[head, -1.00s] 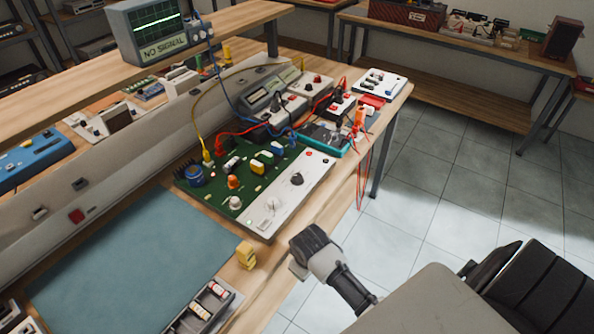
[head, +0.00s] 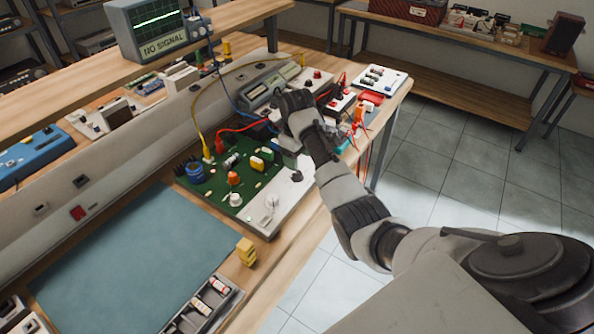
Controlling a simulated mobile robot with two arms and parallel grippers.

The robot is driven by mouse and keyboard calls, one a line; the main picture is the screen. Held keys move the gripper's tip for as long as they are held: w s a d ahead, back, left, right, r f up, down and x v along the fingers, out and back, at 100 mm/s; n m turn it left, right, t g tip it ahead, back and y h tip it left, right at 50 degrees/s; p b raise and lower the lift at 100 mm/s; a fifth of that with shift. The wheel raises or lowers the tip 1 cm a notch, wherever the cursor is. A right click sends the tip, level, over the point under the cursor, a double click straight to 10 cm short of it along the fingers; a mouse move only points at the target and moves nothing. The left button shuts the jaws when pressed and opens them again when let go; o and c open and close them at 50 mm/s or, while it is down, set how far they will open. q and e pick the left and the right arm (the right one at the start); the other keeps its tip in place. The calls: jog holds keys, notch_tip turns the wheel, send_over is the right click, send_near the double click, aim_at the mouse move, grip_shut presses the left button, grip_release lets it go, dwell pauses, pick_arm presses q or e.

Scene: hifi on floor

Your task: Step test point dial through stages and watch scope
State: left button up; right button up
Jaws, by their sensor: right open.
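The green circuit board (head: 212,188) lies on the bench with a white control panel (head: 262,212) along its front edge. A dark dial (head: 297,177) sits on this panel, partly covered by my right gripper. My right gripper (head: 291,168) is open, pointing down just above the dial; whether it touches the dial cannot be told. The scope (head: 122,32) stands on the upper shelf, its screen showing a bright, nearly flat trace above a label reading "NO SIGNAL". My left gripper is not in view.
A yellow lead (head: 196,115) and red lead (head: 232,129) run to the board. Instruments and tangled wires crowd the bench behind my right arm. A teal mat (head: 120,255), yellow block (head: 246,251) and parts tray (head: 212,305) lie nearer. The mat is clear.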

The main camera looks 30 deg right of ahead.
aim_at(297, 173)
jog(key=shift+y, duration=0.3)
jog(key=f, duration=0.2)
jog(key=w+f, duration=0.1)
jog(key=f, duration=0.2)
jog(key=w+d+f, duration=0.1)
jog(key=f, duration=0.2)
jog(key=shift+s, duration=0.1)
jog(key=c, duration=0.9)
